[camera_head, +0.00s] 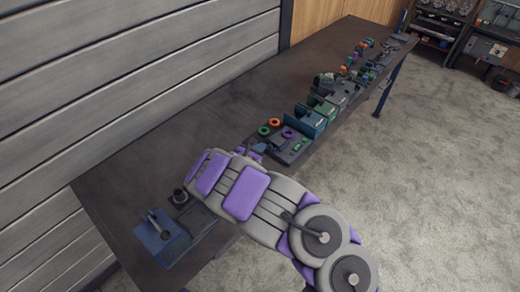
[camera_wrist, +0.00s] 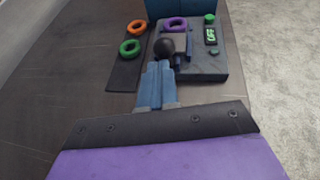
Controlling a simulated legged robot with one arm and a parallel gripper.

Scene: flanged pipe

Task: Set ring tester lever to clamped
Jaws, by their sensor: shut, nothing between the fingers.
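The ring tester (camera_wrist: 205,65) is a dark grey block in the upper middle of the wrist view, with a purple ring (camera_wrist: 176,24) on it. It carries a green button (camera_wrist: 209,18) and a small display (camera_wrist: 211,36) reading OFF. A black ball knob (camera_wrist: 165,46), seemingly the lever's, stands at its near left; the lever's shaft is mostly hidden. My gripper (camera_wrist: 158,66) is shut and empty, its blue-grey fingers just in front of the knob; I cannot tell whether they touch. In the head view the tester (camera_head: 296,152) lies just beyond my gripper (camera_head: 250,150).
An orange ring (camera_wrist: 138,27) and a green ring (camera_wrist: 130,48) lie on a dark strip left of the tester. A blue box (camera_head: 310,120) stands behind it, with several more devices along the bench (camera_head: 190,110). A blue fixture (camera_head: 160,237) sits at the near end.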

